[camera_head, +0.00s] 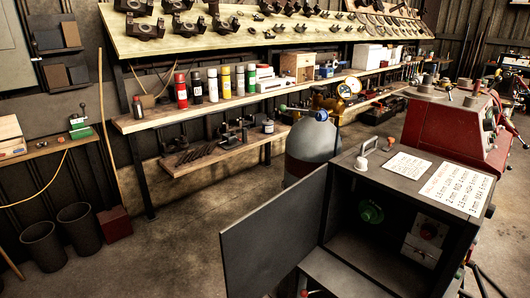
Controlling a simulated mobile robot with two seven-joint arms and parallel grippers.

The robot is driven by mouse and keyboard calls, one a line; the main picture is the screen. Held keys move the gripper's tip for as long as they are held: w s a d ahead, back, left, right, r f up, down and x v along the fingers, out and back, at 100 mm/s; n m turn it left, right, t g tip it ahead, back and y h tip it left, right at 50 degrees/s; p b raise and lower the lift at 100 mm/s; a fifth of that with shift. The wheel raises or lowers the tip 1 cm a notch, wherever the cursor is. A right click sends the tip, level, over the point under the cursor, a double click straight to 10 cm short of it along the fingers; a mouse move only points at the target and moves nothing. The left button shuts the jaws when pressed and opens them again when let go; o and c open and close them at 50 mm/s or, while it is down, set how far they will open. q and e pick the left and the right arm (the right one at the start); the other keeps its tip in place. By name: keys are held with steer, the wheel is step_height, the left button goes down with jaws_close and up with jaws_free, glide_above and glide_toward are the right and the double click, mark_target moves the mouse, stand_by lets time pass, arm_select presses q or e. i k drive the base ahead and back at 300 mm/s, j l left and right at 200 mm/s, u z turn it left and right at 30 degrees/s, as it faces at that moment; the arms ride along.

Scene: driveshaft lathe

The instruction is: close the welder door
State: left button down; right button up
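The welder (463,225) is a dark box-shaped machine at the lower right, with paper labels on its top. Its door (272,240) is a flat dark panel that stands wide open, swung out to the left. Neither of my grippers shows in the head view.
A gas cylinder (312,150) with gauges stands behind the welder, and a red machine (449,126) stands behind it to the right. A workbench (150,121) with bottles runs along the wall. Two dark bins (42,245) stand at left. The floor (175,250) left of the door is clear.

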mark_target(261, 247)
steer(key=i+j+z, duration=0.4)
steer(key=z, duration=0.15)
steer(key=i+j+z, duration=0.15)
steer(key=j+z, duration=0.15)
steer(key=i+j+z, duration=0.25)
steer(key=j, duration=0.2)
steer(key=j+z, duration=0.55)
steer(key=j, duration=0.15)
steer(key=k+j+z, duration=0.1)
steer(key=j+z, duration=0.35)
steer(key=j, duration=0.25)
steer(key=k, duration=0.2)
